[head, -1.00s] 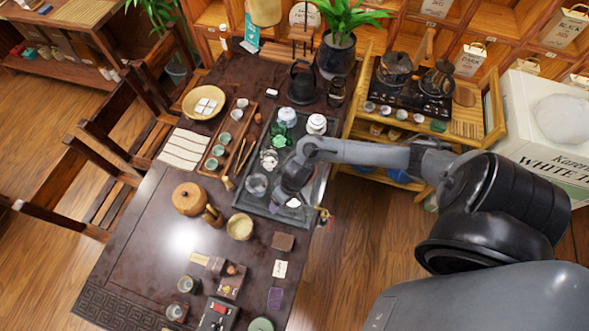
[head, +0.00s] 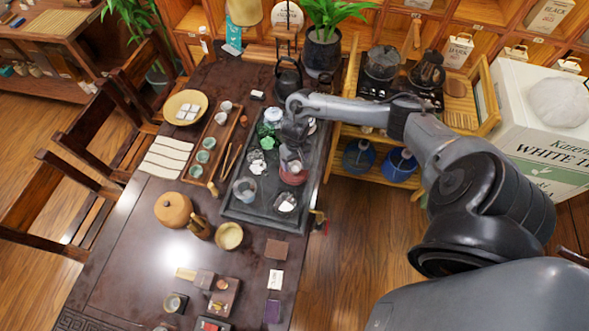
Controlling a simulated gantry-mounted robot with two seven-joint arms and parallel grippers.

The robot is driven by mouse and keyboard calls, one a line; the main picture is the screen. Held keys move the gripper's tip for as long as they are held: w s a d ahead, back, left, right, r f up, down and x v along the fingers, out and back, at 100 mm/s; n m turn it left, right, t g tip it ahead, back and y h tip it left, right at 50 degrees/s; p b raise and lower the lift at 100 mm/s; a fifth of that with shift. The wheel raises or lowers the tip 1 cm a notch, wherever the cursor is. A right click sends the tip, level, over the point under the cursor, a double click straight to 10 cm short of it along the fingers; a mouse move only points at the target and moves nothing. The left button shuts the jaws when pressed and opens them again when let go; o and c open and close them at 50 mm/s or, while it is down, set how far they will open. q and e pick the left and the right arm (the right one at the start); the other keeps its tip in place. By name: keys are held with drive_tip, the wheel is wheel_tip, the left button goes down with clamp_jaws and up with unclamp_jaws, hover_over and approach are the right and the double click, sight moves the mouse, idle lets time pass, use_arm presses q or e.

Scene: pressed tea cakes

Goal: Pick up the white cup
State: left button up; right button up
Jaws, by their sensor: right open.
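Two small white cups, one at the back (head: 226,106) and one just in front of it (head: 221,118), stand at the far end of a narrow wooden tray (head: 211,150). My right gripper (head: 291,153) points down over the dark tea tray (head: 238,211), to the right of these cups and apart from them. It is open. A reddish vessel (head: 293,174) is right below it; I cannot tell whether they touch. A whitish piece (head: 311,126) behind my right wrist is mostly hidden. My left gripper is out of view.
A black kettle (head: 288,80) stands behind.

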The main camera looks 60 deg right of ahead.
sight(294, 170)
drive_tip(key=shift+w+f+b, duration=0.15)
drive_tip(key=shift+f+b, duration=0.1)
drive_tip(key=shift+f, duration=1)
drive_tip(key=shift+w+f+b, duration=0.1)
drive_tip(key=shift+f+b, duration=0.15)
drive_tip(key=shift+f, duration=1)
drive_tip(key=shift+c, duration=0.3)
drive_tip(key=c, duration=0.9)
drive_tip(key=shift+d, duration=0.1)
drive_tip(key=shift+c, duration=0.2)
drive_tip(key=shift+r, duration=0.15)
